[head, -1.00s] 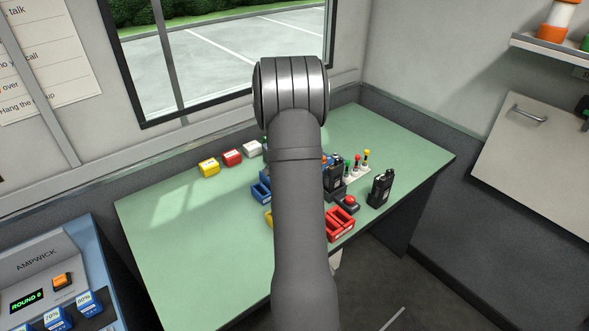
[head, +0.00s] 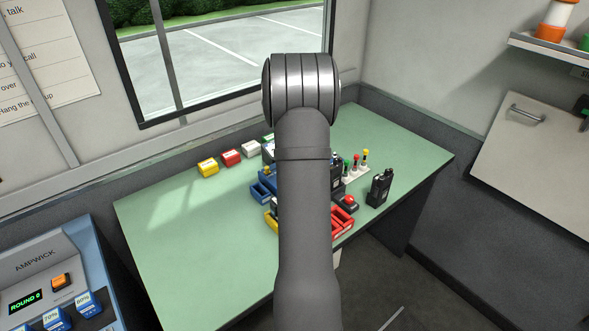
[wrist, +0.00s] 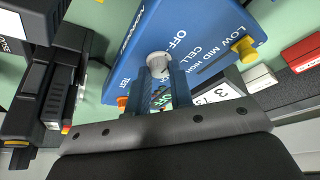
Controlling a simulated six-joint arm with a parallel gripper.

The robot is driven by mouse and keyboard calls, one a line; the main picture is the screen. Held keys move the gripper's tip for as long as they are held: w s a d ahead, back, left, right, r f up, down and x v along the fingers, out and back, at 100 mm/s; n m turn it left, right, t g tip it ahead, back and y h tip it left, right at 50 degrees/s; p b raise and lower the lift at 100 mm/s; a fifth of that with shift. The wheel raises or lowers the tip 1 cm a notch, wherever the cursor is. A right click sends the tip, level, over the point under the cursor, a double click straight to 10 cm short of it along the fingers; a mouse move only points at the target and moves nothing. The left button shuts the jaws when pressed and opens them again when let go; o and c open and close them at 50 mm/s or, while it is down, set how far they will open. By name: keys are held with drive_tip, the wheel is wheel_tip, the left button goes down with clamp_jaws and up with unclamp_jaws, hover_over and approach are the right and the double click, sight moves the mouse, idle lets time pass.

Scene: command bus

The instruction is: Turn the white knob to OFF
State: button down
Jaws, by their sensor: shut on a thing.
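The white knob (wrist: 158,64) is on the face of a blue box (wrist: 140,40) in the wrist view. The box carries white lettering, including OFF, CELL and LOW MID HIGH. My gripper (wrist: 162,78) has its two fingers on either side of the knob and is shut on it. The fingers hide part of the knob, and I cannot read which way it points. In the head view my own arm hides the knob and gripper.
Black handheld radios (wrist: 60,95) lie at left in the wrist view. Another radio (head: 380,187) stands on the green table (head: 160,240). A red tray (head: 343,222) is near the table's front edge; the table's left side is clear.

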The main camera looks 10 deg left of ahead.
drive_tip(key=c, duration=1.3)
unclamp_jaws()
drive_tip(key=shift+r, duration=0.1)
drive_tip(key=v, duration=1.7)
drive_tip(key=shift+r, duration=0.15)
drive_tip(key=x, duration=1.7)
drive_tip(key=shift+f, duration=0.25)
drive_tip(key=shift+r, duration=0.1)
